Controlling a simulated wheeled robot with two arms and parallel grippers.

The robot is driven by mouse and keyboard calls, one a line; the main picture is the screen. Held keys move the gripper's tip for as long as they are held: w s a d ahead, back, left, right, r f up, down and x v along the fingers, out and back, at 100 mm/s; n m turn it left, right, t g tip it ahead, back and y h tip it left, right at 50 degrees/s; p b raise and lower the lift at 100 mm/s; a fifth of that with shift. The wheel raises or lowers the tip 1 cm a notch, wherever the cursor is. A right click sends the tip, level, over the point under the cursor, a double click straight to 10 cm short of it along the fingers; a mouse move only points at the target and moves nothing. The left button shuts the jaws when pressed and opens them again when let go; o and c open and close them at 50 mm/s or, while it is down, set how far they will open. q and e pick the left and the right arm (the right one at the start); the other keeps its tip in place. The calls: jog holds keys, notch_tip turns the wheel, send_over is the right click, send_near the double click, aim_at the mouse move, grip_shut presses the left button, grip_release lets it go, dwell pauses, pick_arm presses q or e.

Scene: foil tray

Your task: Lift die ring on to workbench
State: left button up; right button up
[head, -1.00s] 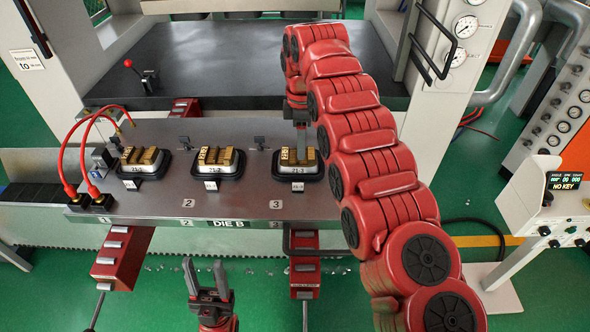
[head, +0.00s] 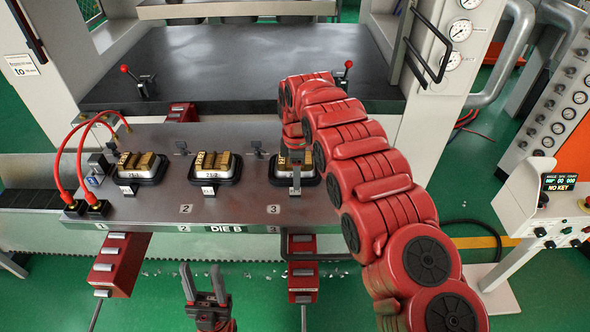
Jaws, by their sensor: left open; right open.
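Three die pieces with brass blocks on silver bases sit in black surrounds on the grey die plate (head: 150,205) marked DIE B. They are the left piece (head: 139,166), the middle piece (head: 214,170) and the right piece (head: 308,166), at station 3. I cannot tell which part is the die ring. My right gripper (head: 296,188) is open, pointing down over the front of the right piece and partly hiding it. I cannot tell whether it touches. My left gripper (head: 203,270) is open and empty, in front of the plate, fingers pointing away.
A dark press bed (head: 220,65) lies behind the plate, with red-knobbed levers (head: 140,80) on it. Red hoses (head: 70,150) loop at the plate's left end. A red bracket (head: 118,262) juts out in front. A control panel (head: 555,200) stands right.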

jog(key=shift+a+f+p, duration=0.1)
jog(key=shift+f+p, duration=0.55)
jog(key=shift+p, duration=0.05)
jog(key=shift+w+f+p, duration=0.15)
jog(key=shift+f+p, duration=0.25)
jog(key=shift+f, duration=1.35)
jog(key=shift+c, duration=0.3)
jog(key=shift+a, duration=0.1)
grip_shut()
